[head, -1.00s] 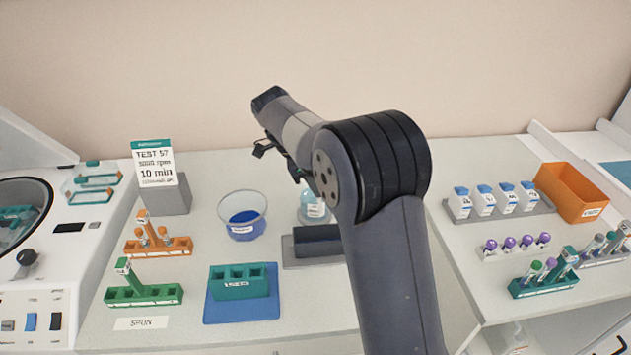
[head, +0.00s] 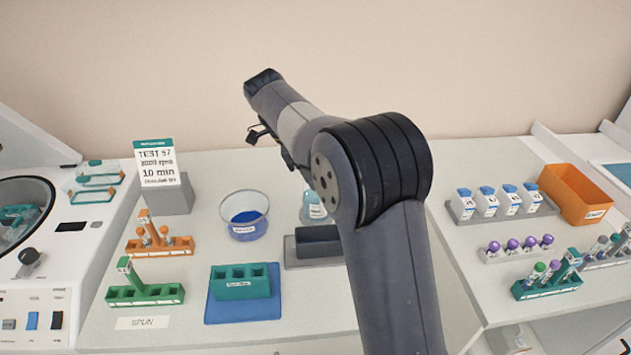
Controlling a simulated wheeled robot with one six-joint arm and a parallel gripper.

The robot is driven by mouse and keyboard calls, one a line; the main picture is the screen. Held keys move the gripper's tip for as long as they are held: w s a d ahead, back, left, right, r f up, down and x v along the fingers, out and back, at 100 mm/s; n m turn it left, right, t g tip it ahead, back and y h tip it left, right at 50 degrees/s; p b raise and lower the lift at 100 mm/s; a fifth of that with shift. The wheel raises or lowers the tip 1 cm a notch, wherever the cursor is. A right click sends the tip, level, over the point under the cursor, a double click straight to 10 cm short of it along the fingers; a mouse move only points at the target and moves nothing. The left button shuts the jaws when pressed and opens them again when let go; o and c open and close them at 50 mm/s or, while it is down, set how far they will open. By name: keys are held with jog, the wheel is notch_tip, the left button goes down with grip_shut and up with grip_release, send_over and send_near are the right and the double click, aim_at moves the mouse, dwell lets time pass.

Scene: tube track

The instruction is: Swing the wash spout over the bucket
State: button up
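A clear round bucket (head: 257,205) with blue liquid inside and a white label stands on the middle bench. A pale-blue wash bottle (head: 312,207) stands to its right, partly hidden behind my arm. Its top and spout are covered by my arm, so which way the spout points cannot be seen. My gripper (head: 270,143) shows only in part under my wrist, above and behind the bucket in the picture. Dark finger parts show, but their opening is unclear. I see nothing held.
A dark block on a grey base (head: 300,262) lies in front of the bottle. A teal rack (head: 240,285) on a blue mat, an orange rack (head: 158,247) and a green rack (head: 145,295) stand nearby. A sign (head: 157,163) stands back left.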

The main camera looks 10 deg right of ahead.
jog(key=v, duration=0.7)
jog(key=x, duration=1)
jog(key=shift+d+f, duration=0.25)
jog(key=shift+f, duration=0.1)
jog(key=shift+r, duration=0.15)
